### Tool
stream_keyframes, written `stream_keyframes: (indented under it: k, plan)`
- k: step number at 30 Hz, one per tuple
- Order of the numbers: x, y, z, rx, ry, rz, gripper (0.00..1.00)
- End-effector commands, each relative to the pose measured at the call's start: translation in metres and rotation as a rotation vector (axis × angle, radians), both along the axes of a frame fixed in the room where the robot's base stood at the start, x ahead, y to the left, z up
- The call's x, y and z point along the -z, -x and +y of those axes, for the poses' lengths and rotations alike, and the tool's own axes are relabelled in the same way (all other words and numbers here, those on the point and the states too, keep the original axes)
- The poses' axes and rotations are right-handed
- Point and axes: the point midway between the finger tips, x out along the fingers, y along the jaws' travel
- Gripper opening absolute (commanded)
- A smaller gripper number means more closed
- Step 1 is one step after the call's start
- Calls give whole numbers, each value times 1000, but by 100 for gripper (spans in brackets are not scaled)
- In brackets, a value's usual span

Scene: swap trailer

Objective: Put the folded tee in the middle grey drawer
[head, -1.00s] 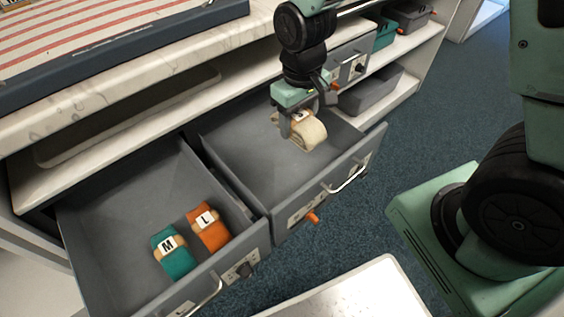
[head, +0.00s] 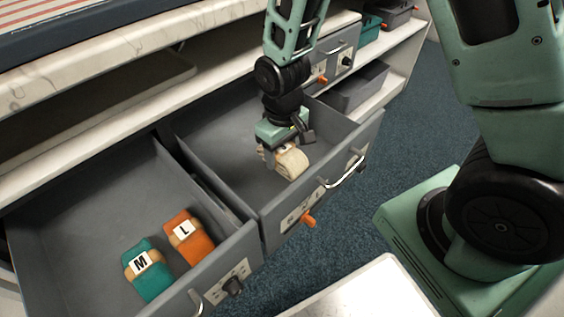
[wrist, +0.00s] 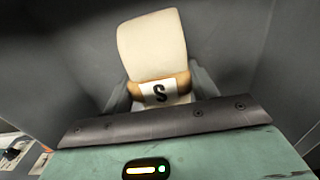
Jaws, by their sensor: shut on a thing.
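The cream folded tee (head: 293,162) with an S label is in my gripper (head: 282,154), which is shut on it. In the head view they are inside the open middle grey drawer (head: 215,140), towards its front right. In the wrist view the tee (wrist: 152,50) stands out beyond the gripper, with its tan band and S label between the fingers. Grey drawer walls surround it. I cannot tell whether the tee touches the drawer floor.
The open left grey drawer (head: 75,215) holds a teal bundle marked M (head: 149,283) and an orange bundle marked L (head: 195,245). A white surface (head: 355,292) is at the bottom. The middle drawer's left part is clear.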

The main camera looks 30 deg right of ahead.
Motion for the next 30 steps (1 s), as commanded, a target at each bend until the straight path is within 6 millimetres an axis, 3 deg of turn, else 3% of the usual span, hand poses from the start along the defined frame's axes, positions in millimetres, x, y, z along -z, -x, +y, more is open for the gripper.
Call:
stream_keyframes:
  k: [6,18,19,21,30]
  plan:
    - [32,1,0,0,1,3,32]
    - [36,0,0,0,0,1,32]
    - [36,0,0,0,0,1,61]
    - [36,0,0,0,0,1,80]
    - [34,0,0,0,0,1,80]
